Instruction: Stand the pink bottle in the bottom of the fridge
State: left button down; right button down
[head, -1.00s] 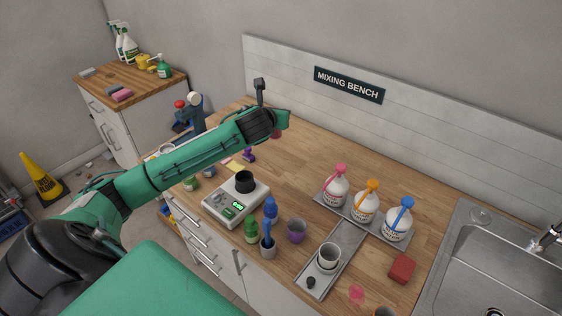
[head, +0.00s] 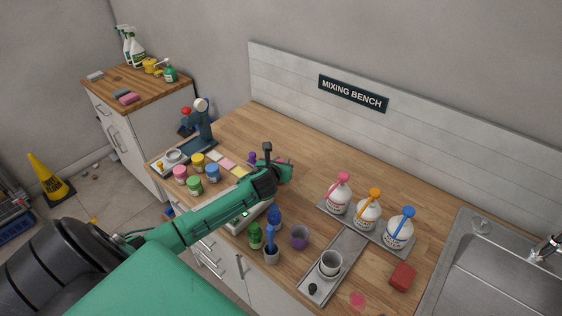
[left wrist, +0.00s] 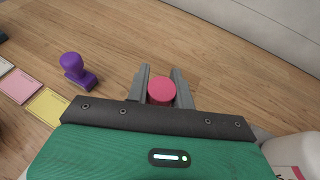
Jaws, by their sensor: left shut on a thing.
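My left gripper (head: 286,172) is low over the middle of the mixing bench. In the left wrist view my left gripper (left wrist: 161,88) is shut on a round pink thing, which looks like the pink bottle (left wrist: 161,91). Only its top shows between the two fingers. In the head view the arm hides most of it, and a little pink (head: 281,160) shows behind the gripper. I cannot tell whether its base touches the bench. The fridge is not in view. My right gripper is not in view.
A purple stamp (left wrist: 77,70) and pastel note pads (left wrist: 46,104) lie left of the gripper. Pump bottles (head: 368,213) stand on a tray to the right. Bottles, a purple cup (head: 299,237) and a scale partly under my arm are nearer. The back of the bench is clear.

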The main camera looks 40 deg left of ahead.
pick_arm(q)
jog(key=c, duration=1.2)
grip_release()
jog(key=shift+f, duration=0.1)
